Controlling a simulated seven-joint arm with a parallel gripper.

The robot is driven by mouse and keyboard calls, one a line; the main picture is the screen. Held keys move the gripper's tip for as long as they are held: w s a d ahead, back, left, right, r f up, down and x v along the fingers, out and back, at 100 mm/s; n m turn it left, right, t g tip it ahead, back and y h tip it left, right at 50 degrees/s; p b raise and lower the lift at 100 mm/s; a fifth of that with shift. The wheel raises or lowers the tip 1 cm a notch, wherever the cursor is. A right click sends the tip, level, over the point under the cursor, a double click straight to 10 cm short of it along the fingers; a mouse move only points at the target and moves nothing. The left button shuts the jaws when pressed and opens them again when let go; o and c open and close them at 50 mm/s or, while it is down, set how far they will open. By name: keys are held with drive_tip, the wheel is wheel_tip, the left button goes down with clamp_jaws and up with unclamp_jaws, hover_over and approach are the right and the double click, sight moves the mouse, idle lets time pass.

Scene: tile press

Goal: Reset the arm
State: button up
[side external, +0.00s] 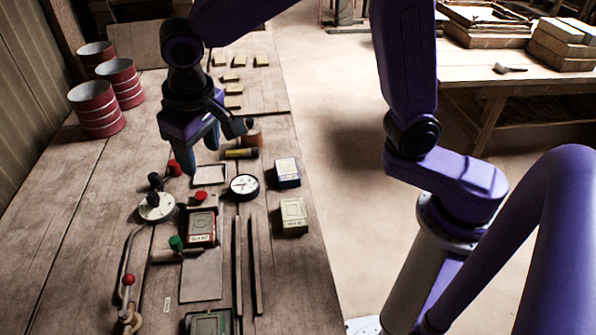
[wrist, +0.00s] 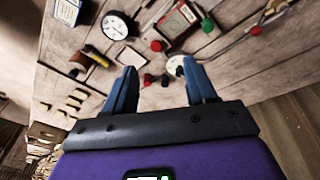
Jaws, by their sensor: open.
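My gripper (side external: 200,148) hangs above the wooden table, over the area behind the press parts, with its jaws open and nothing between them. In the wrist view its two blue fingers (wrist: 163,90) stand apart, with the table behind the gap. The purple arm reaches over from the right side in the side view.
The table (side external: 75,200) bears a round dial (side external: 243,186), a red-framed box (side external: 201,227), two small boxes (side external: 287,172) (side external: 293,215), a lever with a red knob (side external: 128,280) and several wooden blocks (side external: 233,77). Red cans (side external: 97,110) stand at the left. Floor lies right.

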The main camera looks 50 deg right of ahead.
drive_tip(key=s+d+f+n+g, duration=0.1)
drive_tip(key=s+d+n, duration=0.4)
drive_tip(key=s+d, duration=0.4)
drive_tip(key=s+d+f+n+g+y, duration=0.1)
drive_tip(key=s+d+n, duration=0.4)
drive_tip(key=s+d, duration=0.5)
drive_tip(key=s+f, duration=0.1)
drive_tip(key=s, duration=0.3)
drive_tip(key=shift+s+d+f+n, duration=0.15)
drive_tip(key=shift+s+d+n, duration=0.15)
